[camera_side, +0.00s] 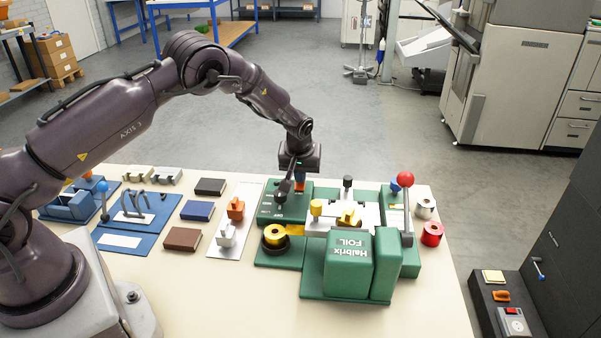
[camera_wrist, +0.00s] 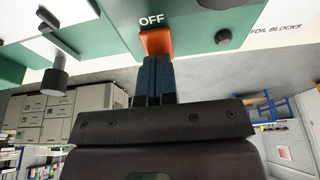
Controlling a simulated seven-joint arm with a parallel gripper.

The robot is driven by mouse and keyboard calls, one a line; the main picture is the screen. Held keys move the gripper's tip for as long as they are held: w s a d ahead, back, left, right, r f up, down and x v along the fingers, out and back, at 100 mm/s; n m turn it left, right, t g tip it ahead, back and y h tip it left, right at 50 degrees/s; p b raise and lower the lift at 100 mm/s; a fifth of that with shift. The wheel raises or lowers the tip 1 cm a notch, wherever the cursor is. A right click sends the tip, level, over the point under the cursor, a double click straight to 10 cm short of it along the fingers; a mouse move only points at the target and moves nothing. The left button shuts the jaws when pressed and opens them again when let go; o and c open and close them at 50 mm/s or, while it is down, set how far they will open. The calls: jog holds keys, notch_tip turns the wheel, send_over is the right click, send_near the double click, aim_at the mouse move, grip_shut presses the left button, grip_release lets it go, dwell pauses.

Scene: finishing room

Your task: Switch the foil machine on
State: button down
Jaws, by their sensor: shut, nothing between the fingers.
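The foil machine (camera_side: 348,265) is green, marked "Haibrix FOIL", and stands on the bench. Its flat green control section (camera_side: 268,215) is at its far left in the side view. An orange switch (camera_wrist: 156,42) with "OFF" lettered beside it shows in the wrist view; a bit of orange also shows below my gripper in the side view (camera_side: 300,186). My gripper (camera_wrist: 158,62) is shut and empty, its blue fingertips right at the switch's edge. Whether they touch it is unclear. Part of the switch is hidden behind the fingers.
A red-knobbed lever (camera_side: 405,180) rises at the machine's right. A black knob (camera_side: 347,183) and a yellow knob (camera_side: 316,207) stand near my gripper.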

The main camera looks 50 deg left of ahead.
jog(key=shift+w+a+f, duration=0.1)
jog(key=shift+a+f, duration=0.1)
jog(key=shift+f, duration=0.2)
jog(key=shift+s+d+g+h, duration=0.15)
jog(key=shift+s+g+h, duration=0.05)
jog(key=shift+g+h, duration=0.1)
jog(key=shift+s+d, duration=0.55)
jog(key=shift+d, duration=0.05)
jog(key=shift+r, duration=0.1)
jog(key=shift+w+r, duration=0.1)
jog(key=shift+r, duration=0.25)
jog(key=v, duration=1.3)
jog(key=shift+s+d+r, duration=0.15)
jog(key=shift+s+d, duration=0.05)
jog(key=shift+s, duration=0.1)
